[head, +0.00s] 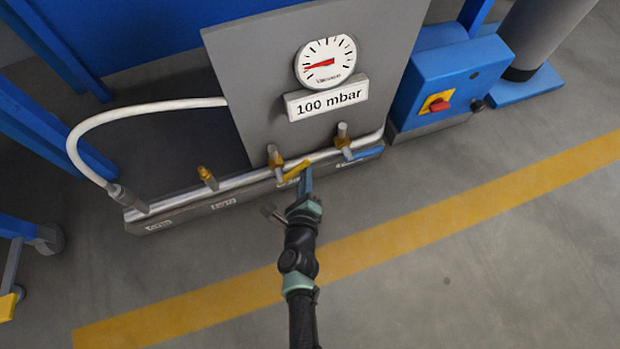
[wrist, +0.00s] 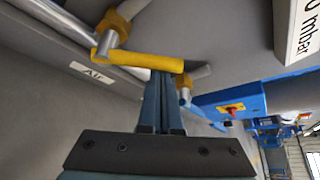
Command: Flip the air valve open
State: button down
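The air valve has a yellow lever handle (head: 295,171) on the middle valve of the pipe manifold. In the wrist view the yellow handle (wrist: 140,60) runs crosswise in front of the pipe, above a label reading "Air" (wrist: 92,72). My gripper (head: 306,180) is at the handle's right end. In the wrist view the blue fingers of my gripper (wrist: 163,78) lie close together, with their tips at the lower edge of the handle near its right end. They look shut with nothing between them; whether they touch the handle is hard to tell.
A valve with a blue handle (head: 366,154) is to the right on the same pipe, and a brass fitting (head: 207,178) to the left. A gauge (head: 325,62) and "100 mbar" sign (head: 327,97) sit on the grey panel above. A blue switch box (head: 450,80) stands right.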

aim_at(288, 178)
jog(key=shift+s+a+r+n+t+h, duration=0.2)
jog(key=shift+a+r+n+t+h, duration=0.4)
jog(key=shift+n, duration=0.4)
jog(key=shift+s+a+r+n+t+h+b, duration=0.15)
jog(key=shift+a+r+n+t+b, duration=0.1)
jog(key=shift+a+n, duration=0.2)
jog(key=shift+s+a+r+n+t+h+b, duration=0.15)
jog(key=shift+a+r+n+t+h+b, duration=0.15)
jog(key=shift+a, duration=0.2)
jog(key=shift+s+a+r+n+t+h+b, duration=0.1)
jog(key=shift+s+a+r+n+t+b, duration=0.1)
jog(key=shift+a+n, duration=0.3)
jog(key=shift+a, duration=0.1)
